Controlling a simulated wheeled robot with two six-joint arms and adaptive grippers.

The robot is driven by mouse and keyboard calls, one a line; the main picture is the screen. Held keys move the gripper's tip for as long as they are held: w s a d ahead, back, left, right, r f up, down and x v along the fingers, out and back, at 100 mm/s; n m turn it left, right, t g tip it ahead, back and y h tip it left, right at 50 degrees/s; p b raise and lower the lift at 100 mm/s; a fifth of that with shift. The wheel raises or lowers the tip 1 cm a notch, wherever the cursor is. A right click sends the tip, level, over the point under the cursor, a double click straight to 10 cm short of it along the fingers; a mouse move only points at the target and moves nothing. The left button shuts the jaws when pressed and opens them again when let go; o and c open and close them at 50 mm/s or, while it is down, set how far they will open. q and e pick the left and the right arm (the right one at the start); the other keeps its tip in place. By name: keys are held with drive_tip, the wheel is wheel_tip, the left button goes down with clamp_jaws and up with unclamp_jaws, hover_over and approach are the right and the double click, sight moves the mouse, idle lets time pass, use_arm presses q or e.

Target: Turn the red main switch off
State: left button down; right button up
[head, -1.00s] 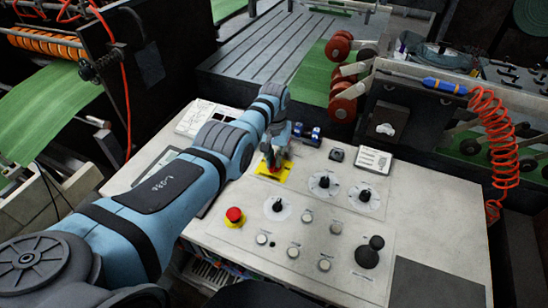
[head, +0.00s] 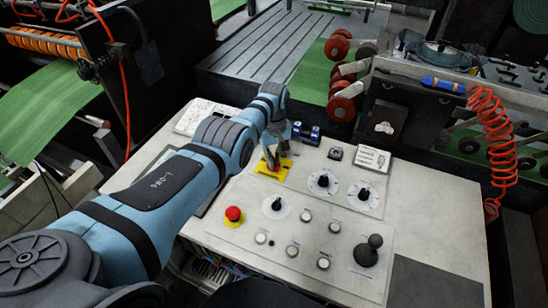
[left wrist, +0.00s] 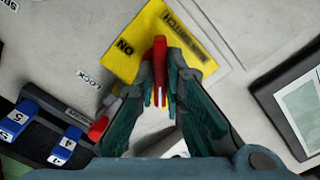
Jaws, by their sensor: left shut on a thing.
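The red main switch (left wrist: 160,48) is a narrow red handle on a yellow plate (left wrist: 130,62) printed with black "ON" and "SWITCH". My left gripper (left wrist: 161,76) is shut on the handle, one finger on each side. In the head view, the left gripper (head: 273,158) reaches down onto the plate and partly hides the switch. My right gripper is not in view.
A red mushroom button (head: 233,214) stands on the panel's left. Blue rocker switches (head: 309,134) sit close behind the gripper. Black rotary knobs (head: 324,181) and pale push buttons lie to the right. A red coiled hose (head: 494,140) hangs at the right.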

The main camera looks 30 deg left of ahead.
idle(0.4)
use_arm(q)
drive_tip(key=c, duration=1.7)
unclamp_jaws()
drive_tip(key=shift+w+a+f, duration=0.1)
drive_tip(key=shift+w, duration=0.05)
wheel_tip(320, 180, up, 12)
drive_tip(key=shift+r, duration=0.1)
